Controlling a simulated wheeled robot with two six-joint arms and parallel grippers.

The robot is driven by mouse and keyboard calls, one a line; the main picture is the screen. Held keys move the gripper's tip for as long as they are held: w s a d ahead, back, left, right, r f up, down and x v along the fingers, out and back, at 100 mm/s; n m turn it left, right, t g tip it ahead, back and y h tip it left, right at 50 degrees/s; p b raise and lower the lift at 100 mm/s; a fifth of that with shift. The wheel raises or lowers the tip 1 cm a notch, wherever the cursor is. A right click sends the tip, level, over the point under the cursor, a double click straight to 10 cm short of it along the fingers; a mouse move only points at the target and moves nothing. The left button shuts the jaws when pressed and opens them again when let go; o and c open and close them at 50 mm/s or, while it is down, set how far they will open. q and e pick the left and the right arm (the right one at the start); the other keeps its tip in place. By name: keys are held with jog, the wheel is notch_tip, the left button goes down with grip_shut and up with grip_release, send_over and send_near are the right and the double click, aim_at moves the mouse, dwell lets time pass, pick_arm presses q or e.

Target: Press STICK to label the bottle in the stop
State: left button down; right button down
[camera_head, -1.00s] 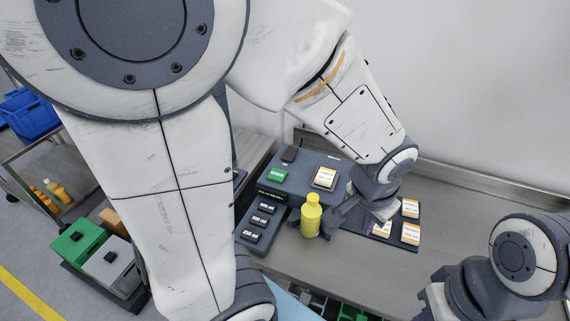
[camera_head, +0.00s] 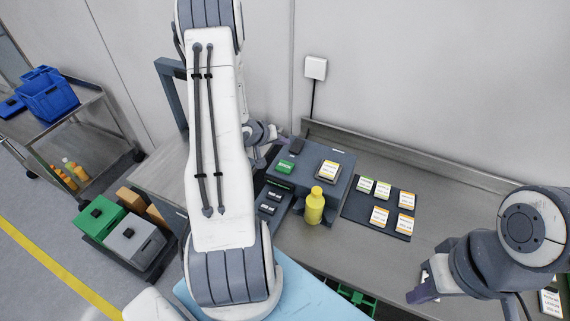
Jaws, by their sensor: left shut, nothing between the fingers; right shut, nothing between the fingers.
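The yellow bottle (camera_head: 314,208) stands upright against the front of the grey-blue labelling machine (camera_head: 312,158). The green STICK button (camera_head: 285,167) is on the machine's top left. A label pad (camera_head: 328,169) with an orange-edged label lies on the machine's top right. My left gripper (camera_head: 277,133) is shut and empty behind and just left of the STICK button, apart from it, partly hidden by my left arm. My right gripper (camera_head: 422,292) is shut and empty over the bench at lower right, well away from the bottle.
A dark mat (camera_head: 378,216) with several label cards lies right of the bottle. A black button panel (camera_head: 270,203) is partly hidden by my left arm. Green and grey boxes (camera_head: 133,244) stand at left. The steel bench (camera_head: 350,258) is clear in front of the mat.

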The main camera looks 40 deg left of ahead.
pick_arm(q)
jog(key=b, duration=0.9)
send_over(283, 168)
notch_tip(283, 168, down, 8)
jog(key=shift+r, duration=0.15)
jog(key=shift+f, duration=0.55)
jog(key=shift+f, duration=0.1)
dwell(1.1)
jog(key=shift+f, duration=0.3)
jog(key=shift+f, duration=0.5)
dwell(0.6)
jog(key=shift+r, duration=0.1)
jog(key=shift+r+p, duration=0.8)
jog(key=shift+p, duration=0.05)
jog(key=shift+r, duration=0.1)
